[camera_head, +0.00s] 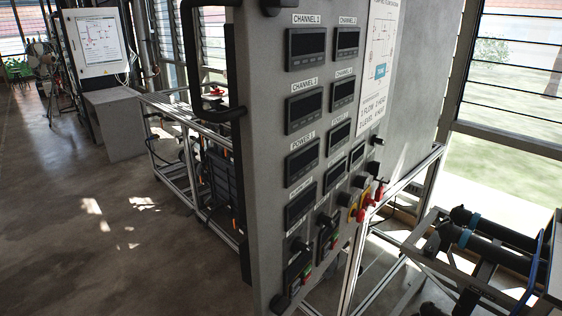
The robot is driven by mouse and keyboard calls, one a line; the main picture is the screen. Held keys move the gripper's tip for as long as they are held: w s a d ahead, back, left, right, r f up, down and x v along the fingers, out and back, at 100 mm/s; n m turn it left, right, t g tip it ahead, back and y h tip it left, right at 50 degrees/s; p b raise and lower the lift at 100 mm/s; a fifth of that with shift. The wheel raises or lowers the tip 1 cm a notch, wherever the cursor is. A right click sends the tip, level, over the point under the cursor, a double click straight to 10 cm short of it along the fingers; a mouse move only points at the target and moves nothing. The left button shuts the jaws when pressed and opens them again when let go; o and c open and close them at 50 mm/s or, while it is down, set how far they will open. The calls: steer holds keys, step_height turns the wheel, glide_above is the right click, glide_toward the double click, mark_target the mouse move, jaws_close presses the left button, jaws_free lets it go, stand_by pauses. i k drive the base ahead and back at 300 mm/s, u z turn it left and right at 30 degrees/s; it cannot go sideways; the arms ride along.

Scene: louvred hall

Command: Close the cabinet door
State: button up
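A large grey cabinet front (420,90) fills the middle of the view, seen at a steep angle. It carries several dark displays with labels such as CHANNEL 1, plus knobs and red and yellow switches low down. A black C-shaped handle (188,60) stands out at its left edge near the top. I cannot tell which part is the cabinet door, or how far any door stands open. The inside of the cabinet is hidden. My gripper is not in view.
Metal frames (180,165) with equipment stand behind the cabinet to the left. Black pipes with blue bands (490,235) sit on a frame at lower right. A white panel box (98,45) stands at the back left. The floor (90,240) at left is clear.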

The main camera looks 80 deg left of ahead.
mark_target(259, 85)
steer(key=u, duration=2.2)
steer(key=i, duration=0.5)
steer(key=z, duration=0.05)
steer(key=k, duration=1.65)
steer(key=z, duration=0.95)
steer(key=i, duration=1.05)
steer(key=u, duration=0.7)
